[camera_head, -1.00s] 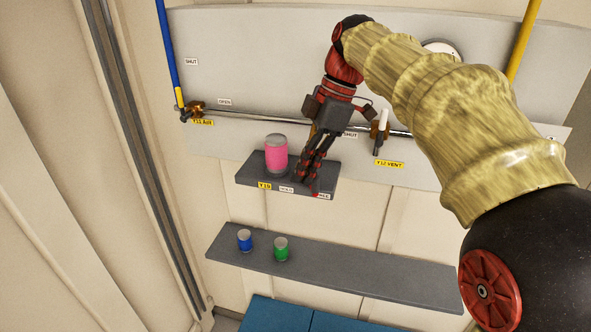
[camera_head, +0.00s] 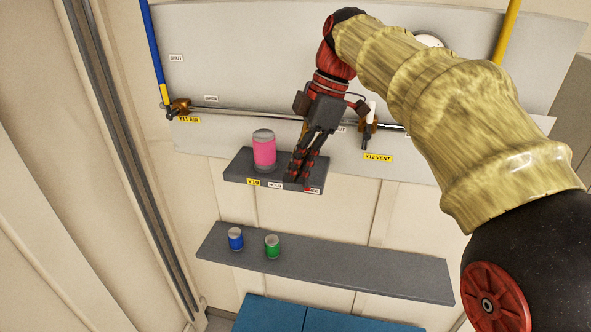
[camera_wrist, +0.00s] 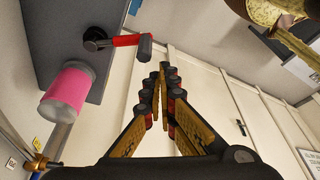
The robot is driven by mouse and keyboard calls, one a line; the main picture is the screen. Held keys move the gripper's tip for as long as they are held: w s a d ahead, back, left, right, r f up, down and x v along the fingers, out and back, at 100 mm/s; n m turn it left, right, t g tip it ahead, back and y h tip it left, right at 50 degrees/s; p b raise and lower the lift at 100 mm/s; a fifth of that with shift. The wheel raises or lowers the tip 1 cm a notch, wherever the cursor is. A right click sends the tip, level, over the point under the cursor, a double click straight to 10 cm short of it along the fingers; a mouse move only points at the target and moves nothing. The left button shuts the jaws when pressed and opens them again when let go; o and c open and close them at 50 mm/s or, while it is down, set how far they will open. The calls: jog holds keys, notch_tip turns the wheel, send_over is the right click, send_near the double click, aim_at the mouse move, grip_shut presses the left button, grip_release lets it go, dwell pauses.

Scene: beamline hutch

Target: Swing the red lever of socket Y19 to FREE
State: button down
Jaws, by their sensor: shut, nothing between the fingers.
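The dark grey block of socket Y19 (camera_head: 240,169) juts from the wall panel, with yellow Y19 label (camera_head: 253,182) and a HOLD label (camera_head: 275,185) on its front edge. A pink cylinder (camera_head: 264,151) with grey ends stands on it; it also shows in the wrist view (camera_wrist: 68,88). The red lever (camera_wrist: 128,40) extends from a black pivot to a grey end in the wrist view. In the head view only a bit of red shows by the right-hand label, which is partly covered. My gripper (camera_head: 297,178) is shut and empty over the block's right part, close to the lever; contact is unclear.
A lower grey shelf (camera_head: 350,272) holds a blue can (camera_head: 235,239) and a green can (camera_head: 272,246). A pipe with the Y12 VENT valve (camera_head: 368,122) runs behind my gripper. The Y11 AIR valve (camera_head: 180,106) is at left.

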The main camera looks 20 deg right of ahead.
jog(key=v, duration=1.2)
